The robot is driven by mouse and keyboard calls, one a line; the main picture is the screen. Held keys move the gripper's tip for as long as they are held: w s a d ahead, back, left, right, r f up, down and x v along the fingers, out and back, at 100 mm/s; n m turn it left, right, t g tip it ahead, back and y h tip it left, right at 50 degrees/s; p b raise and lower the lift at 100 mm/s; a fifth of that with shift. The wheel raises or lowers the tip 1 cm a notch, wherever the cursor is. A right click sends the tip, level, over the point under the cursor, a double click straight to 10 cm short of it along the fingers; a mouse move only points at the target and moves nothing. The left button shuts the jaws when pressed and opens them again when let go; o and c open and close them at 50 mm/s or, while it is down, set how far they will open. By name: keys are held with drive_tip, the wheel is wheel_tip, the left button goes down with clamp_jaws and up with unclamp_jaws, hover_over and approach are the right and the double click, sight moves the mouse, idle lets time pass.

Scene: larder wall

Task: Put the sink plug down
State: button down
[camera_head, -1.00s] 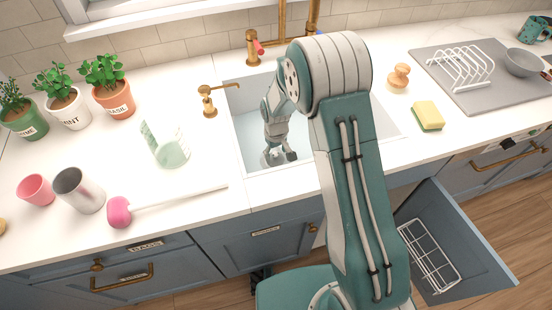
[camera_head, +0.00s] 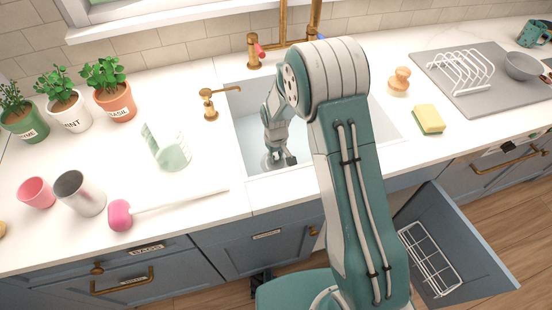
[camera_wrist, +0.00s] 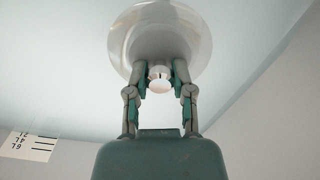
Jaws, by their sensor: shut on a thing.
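The sink plug (camera_wrist: 190,50) is a pale round disc with a small knob in its middle, seen in the wrist view. My gripper (camera_wrist: 160,78) is shut on the knob. In the head view my gripper (camera_head: 280,159) is low inside the white sink basin (camera_head: 248,130), near its left side. The plug is small and hard to make out there. I cannot tell whether it touches the basin floor. My arm hides much of the basin's right part.
A brass tap (camera_head: 283,45) stands behind the sink and a brass soap dispenser (camera_head: 209,103) to its left. A yellow sponge (camera_head: 428,119) and wooden brush (camera_head: 398,81) are to the right. A cabinet door (camera_head: 462,245) hangs open below.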

sight(276, 155)
wheel_tip(276, 155, up, 10)
drive_tip(key=shift+f, duration=0.2)
